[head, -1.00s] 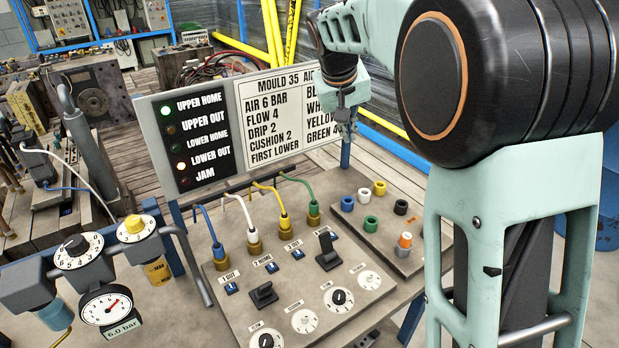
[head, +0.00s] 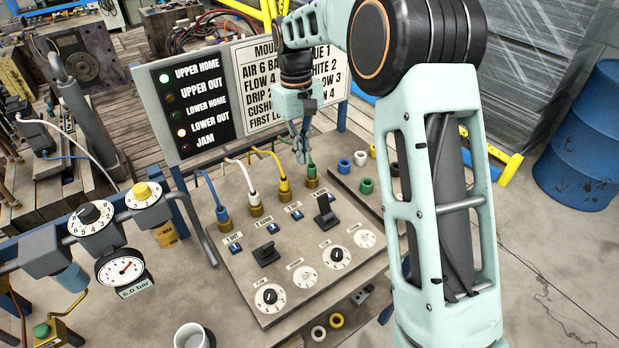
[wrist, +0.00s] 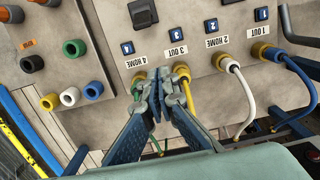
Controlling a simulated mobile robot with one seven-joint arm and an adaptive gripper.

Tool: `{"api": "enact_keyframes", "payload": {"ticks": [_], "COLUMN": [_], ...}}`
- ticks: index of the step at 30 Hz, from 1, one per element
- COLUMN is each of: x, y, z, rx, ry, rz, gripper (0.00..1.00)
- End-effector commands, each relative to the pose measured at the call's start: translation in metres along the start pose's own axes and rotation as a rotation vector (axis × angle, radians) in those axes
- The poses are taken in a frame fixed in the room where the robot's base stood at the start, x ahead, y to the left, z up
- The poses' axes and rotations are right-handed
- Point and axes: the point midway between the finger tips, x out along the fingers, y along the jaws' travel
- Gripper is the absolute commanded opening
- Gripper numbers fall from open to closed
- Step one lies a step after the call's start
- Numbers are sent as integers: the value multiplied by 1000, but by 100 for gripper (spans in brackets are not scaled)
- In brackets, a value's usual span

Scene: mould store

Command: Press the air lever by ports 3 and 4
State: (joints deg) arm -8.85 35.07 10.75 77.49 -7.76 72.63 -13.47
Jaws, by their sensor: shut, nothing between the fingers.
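The black air lever by ports 3 and 4 (head: 325,213) stands on the sloping grey panel (head: 300,245); its handle shows at the top edge of the wrist view (wrist: 143,12). My gripper (head: 301,158) is shut and empty, above the panel's back edge by the green hose. In the wrist view its closed fingertips (wrist: 158,76) appear near the 3 OUT and 4 HOME labels, below the lever. They partly hide the port 4 fitting. The yellow hose fitting of port 3 (wrist: 182,72) is just right of them. The gripper looks apart from the lever.
A second black lever (head: 265,253) stands by ports 1 and 2. White (head: 254,195) and blue (head: 216,205) hoses rise from the panel. The lamp board (head: 196,113) shows UPPER HOME and LOWER OUT lit. Coloured rings (head: 366,186) sit at right. A white cup (head: 192,338) stands in front.

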Motion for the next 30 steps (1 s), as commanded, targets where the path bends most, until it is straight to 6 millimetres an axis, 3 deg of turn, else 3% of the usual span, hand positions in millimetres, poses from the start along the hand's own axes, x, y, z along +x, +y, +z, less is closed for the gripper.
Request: {"api": "enact_keyframes", "payload": {"ticks": [5,16,22,30], "x": [24,100,86,84], "y": [0,0,0,0], "z": [1,3,27,38], "rx": [0,1,2,1], "ry": [-4,-4,-1,1], "rz": [-1,-1,1,1], "gripper": [0,0,0,0]}}
